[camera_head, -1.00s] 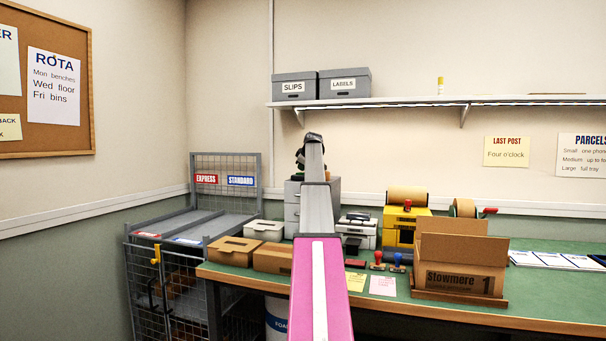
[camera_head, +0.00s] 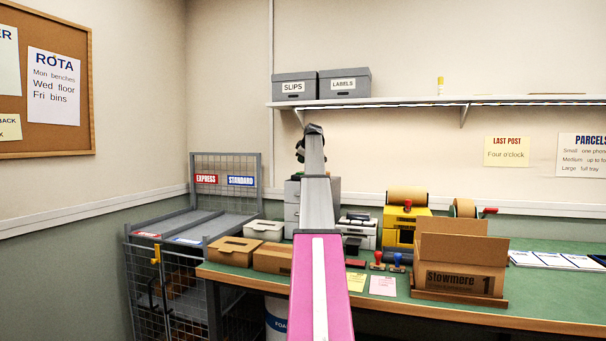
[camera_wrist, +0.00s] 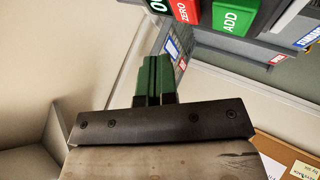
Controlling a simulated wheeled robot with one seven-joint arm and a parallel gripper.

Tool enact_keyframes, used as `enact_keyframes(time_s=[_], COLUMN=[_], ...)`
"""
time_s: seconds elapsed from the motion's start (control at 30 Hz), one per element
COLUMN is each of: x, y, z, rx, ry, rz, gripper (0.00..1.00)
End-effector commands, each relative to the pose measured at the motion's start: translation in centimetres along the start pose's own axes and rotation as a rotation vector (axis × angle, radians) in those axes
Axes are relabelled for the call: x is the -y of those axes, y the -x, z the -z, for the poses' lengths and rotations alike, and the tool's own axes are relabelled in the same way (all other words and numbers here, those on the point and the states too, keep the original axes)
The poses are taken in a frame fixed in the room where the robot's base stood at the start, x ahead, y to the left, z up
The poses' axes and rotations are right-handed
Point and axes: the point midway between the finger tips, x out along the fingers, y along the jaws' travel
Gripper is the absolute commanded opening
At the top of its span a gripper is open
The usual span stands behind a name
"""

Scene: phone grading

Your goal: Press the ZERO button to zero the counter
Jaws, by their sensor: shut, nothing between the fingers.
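The red ZERO button (camera_wrist: 183,10) is at the top of the wrist view, partly cut off by the frame edge.
Two brown boxes and a wire cage (camera_head: 165,290) are at left. A shelf (camera_head: 410,101) runs above.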

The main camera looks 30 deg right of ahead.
Motion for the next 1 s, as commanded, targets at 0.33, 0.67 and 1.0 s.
enact_keyframes(time_s=[0.33,0.67,1.0], x=[-1.4,-1.4,-1.4], y=[1.9,2.0,2.0], z=[1.4,1.4,1.4], rx=[0.0,0.0,0.0], ry=[0.0,0.0,0.0], rz=[0.0,0.001,0.001], gripper=[0.0,0.0,0.0])
